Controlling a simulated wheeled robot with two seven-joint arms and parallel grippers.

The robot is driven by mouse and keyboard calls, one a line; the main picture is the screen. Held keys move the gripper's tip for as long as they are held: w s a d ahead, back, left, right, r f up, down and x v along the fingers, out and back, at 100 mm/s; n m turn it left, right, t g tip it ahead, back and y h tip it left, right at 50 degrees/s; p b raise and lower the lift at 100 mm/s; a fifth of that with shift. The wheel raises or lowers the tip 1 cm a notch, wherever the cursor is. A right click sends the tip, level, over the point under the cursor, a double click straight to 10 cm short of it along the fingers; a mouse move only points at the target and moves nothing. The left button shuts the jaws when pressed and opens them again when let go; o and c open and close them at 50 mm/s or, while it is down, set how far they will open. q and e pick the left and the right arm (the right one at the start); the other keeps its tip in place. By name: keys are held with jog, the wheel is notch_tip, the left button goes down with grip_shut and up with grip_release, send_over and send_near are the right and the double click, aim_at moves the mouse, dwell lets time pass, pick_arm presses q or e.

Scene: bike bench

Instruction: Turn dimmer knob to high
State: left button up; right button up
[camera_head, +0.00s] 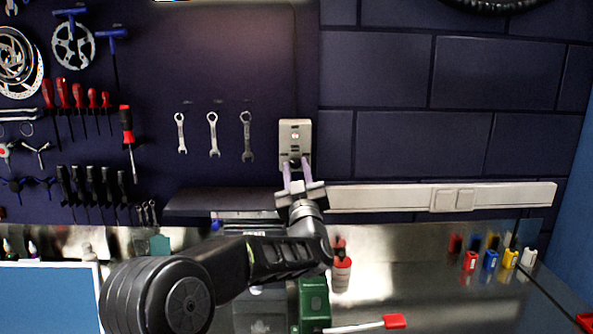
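The dimmer is a pale rectangular wall plate (295,133) on the dark wall, in the middle of the head view. My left gripper (295,165) is raised in front of the lower part of the plate. Its two fingers point at the wall and stand a little apart. A small dark shape, perhaps the knob, shows between the fingertips at the plate's lower part. The fingers largely hide it, so I cannot tell whether they touch it or which way it is turned. My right gripper is not in view.
A dark shelf (215,202) juts out left of the gripper, and a white trunking strip (385,197) runs right. Three wrenches (213,135) hang left of the plate. A red-capped bottle (341,272) and a green box (314,302) stand on the bench near my arm.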

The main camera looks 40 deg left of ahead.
pick_arm(q)
grip_shut()
